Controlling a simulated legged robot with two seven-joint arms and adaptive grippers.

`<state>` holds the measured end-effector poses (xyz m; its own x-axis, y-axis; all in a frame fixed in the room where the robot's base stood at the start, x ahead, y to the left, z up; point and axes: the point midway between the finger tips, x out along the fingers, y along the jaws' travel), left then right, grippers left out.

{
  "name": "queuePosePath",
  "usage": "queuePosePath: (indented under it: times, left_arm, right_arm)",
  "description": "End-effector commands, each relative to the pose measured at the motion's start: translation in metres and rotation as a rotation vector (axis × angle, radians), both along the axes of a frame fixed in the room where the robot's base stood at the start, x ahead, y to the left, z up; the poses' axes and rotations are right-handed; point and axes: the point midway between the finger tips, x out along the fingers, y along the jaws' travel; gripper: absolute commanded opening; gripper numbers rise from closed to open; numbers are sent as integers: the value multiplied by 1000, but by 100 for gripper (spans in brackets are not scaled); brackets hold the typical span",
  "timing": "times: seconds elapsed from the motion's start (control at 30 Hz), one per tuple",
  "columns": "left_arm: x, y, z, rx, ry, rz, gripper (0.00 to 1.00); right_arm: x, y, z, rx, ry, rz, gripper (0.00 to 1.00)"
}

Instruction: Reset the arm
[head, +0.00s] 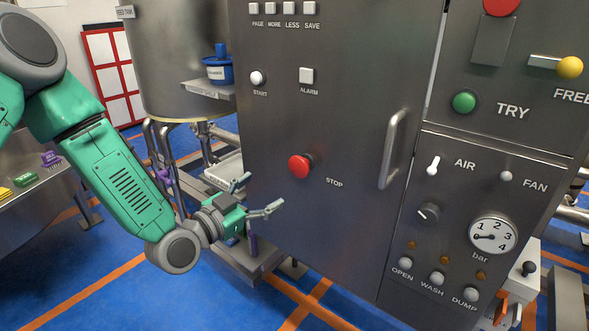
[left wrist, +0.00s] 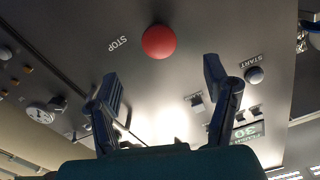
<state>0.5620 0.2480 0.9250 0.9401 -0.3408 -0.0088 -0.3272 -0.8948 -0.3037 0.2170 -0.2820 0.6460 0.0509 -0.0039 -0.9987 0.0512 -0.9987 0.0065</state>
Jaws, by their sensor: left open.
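My left arm comes in from the left in the head view, bent at the elbow. Its left gripper (head: 259,196) is open with nothing between its fingers. It is in front of the lower left part of the steel cabinet (head: 345,105), below and left of the red STOP button (head: 300,166). In the left wrist view the open left gripper (left wrist: 161,77) faces the cabinet panel. The STOP button (left wrist: 158,42) shows just beyond the gap between the fingertips, apart from them. My right gripper is not in view.
The cabinet has a door handle (head: 392,150), a START button (head: 257,78), an AIR switch (head: 433,165) and a gauge (head: 492,236). A steel tank (head: 175,55) and blue pot (head: 218,71) stand left. A steel table (head: 40,215) is at far left. Blue floor below is open.

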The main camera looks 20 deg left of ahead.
Motion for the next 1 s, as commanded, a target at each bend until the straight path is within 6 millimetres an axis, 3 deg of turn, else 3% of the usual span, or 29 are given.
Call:
queuePosePath:
  times: [0.17, 0.27, 0.33, 0.5, 0.63, 0.8, 0.9, 1.0]
  left_arm:
    - [-5, -4, -14, -1, 51, -7, 70]
    - [-23, -13, -51, -7, 192, -17, 70]
    - [-45, -21, -90, -12, 345, -20, 70]
    - [-132, -23, -188, -15, 788, 47, 70]
    - [-212, -9, -241, 3, 1103, 162, 70]
    - [-300, 16, -272, 40, 1392, 347, 70]
    - [-331, 27, -277, 57, 1481, 428, 70]
    - [-345, 32, -278, 65, 1524, 472, 70]
  right_arm:
    - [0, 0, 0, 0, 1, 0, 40]
    - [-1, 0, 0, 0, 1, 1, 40]
    - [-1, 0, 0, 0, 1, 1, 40]
    - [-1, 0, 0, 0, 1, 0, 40]
    - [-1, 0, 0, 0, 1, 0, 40]
    - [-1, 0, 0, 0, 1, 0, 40]
    - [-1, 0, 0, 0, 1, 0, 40]
    - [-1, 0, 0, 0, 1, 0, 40]
